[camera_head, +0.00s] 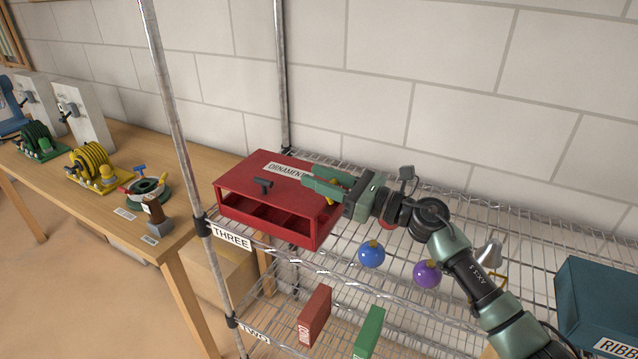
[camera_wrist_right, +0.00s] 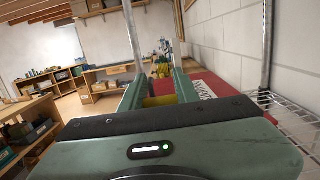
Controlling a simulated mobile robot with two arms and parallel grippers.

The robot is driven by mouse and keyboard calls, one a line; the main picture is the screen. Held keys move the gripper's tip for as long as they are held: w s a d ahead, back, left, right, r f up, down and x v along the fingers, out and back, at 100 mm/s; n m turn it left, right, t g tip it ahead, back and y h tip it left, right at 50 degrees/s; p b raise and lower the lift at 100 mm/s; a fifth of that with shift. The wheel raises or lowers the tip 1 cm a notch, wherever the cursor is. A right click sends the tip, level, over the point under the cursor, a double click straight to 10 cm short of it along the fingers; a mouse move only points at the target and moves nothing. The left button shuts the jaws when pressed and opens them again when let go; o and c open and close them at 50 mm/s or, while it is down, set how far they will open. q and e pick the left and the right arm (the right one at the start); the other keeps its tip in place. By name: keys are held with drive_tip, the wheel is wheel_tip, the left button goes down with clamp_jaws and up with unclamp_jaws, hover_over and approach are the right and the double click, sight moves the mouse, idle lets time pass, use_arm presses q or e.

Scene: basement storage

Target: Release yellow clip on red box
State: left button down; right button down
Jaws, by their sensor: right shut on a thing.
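The red box (camera_head: 240,177), with a dark handle and an "ORNAMENT..." label on top, sits on the upper wire shelf. Its open front shows compartments. My right gripper (camera_head: 326,184) reaches in from the right at the box's right end. It is shut on the yellow clip (camera_head: 331,201), which is mostly hidden by the fingers. In the right wrist view the yellow clip (camera_wrist_right: 160,101) shows between the two green fingers, with the red box (camera_wrist_right: 212,88) to the right. I cannot tell whether the clip is still latched. My left gripper is not in view.
A blue ball (camera_head: 371,254), a purple ball (camera_head: 427,274) and a partly hidden red ball lie right of the box. A blue box (camera_head: 597,300) stands at the far right. Metal posts (camera_head: 170,100) flank the shelf. A wooden table (camera_head: 130,150) with reels stands left.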

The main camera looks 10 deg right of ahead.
drive_tip(key=c, duration=1)
unclamp_jaws()
drive_tip(key=shift+c, duration=0.2)
wheel_tip(320, 180, up, 20)
